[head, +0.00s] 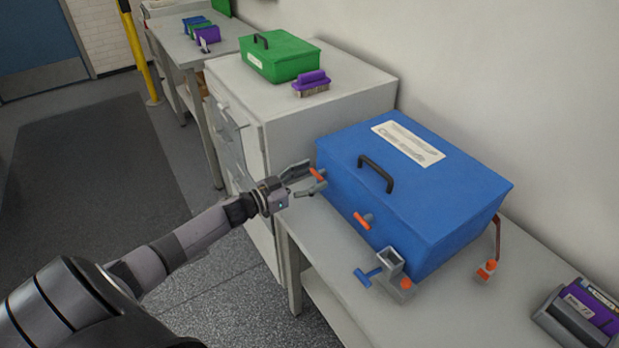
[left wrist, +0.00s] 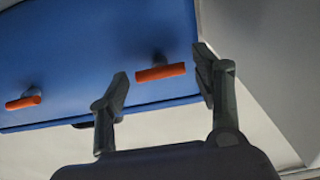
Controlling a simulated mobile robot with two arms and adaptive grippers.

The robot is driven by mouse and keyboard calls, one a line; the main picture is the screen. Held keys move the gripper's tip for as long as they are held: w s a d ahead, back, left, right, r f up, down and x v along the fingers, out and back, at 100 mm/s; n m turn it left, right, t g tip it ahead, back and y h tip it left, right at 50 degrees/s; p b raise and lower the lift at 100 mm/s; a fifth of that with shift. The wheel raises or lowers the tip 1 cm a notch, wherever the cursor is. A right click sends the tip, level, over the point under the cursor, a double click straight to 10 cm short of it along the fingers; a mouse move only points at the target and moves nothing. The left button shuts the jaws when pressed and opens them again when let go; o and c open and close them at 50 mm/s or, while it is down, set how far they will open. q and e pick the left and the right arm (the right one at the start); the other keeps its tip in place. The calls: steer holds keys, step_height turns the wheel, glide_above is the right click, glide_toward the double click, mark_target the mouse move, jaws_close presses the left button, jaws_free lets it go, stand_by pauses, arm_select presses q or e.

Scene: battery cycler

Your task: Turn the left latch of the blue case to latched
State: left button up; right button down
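The blue case (head: 440,200) sits closed on a bench, with a black handle and a white label on its lid. Its left latch (head: 316,174) is an orange bar on the front face; it also shows in the left wrist view (left wrist: 161,73), lying roughly along the case edge. The right latch (head: 363,220) is a similar orange bar, seen in the left wrist view (left wrist: 23,102) as well. My left gripper (head: 314,178) is open at the left latch; in the left wrist view its fingers (left wrist: 160,82) stand either side of the bar, with gaps showing. My right gripper is out of view.
A grey holder with a blue T-handle (head: 368,276) stands before the case's right front. An orange-topped block (head: 486,270) and a purple-and-grey unit (head: 580,312) are further right. A green case (head: 280,58) and purple brush-like object (head: 311,84) sit on the cabinet behind.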

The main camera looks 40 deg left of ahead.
arm_select(q)
steer(key=c, duration=0.7)
steer(key=shift+c, duration=0.2)
steer(key=shift+m, duration=0.4)
steer(key=m+b, duration=0.6)
steer(key=m, duration=1.1)
steer(key=shift+r+m, duration=0.1)
steer(key=shift+m, duration=0.2)
steer(key=o, duration=1.2)
